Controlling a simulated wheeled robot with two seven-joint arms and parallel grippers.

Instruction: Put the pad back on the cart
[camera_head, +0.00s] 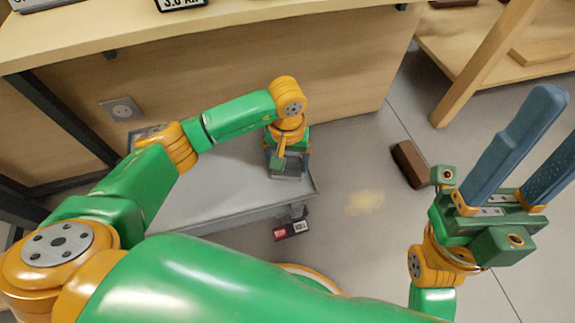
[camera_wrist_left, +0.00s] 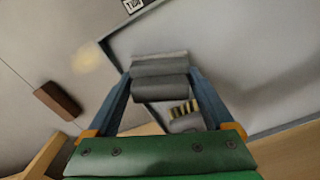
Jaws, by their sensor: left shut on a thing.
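In the head view the pad (camera_head: 288,164) is partly hidden by the gripper. I cannot tell whether the pad touches the cart. My right gripper (camera_head: 547,128) is raised at the right, its blue fingers apart and empty.
A wooden bench (camera_head: 200,35) stands behind the cart. A dark box with a red label (camera_head: 292,228) is at the cart's front edge. A brown block (camera_head: 410,164) lies on the floor. A black-and-yellow striped piece (camera_wrist_left: 184,110) shows beyond the pad.

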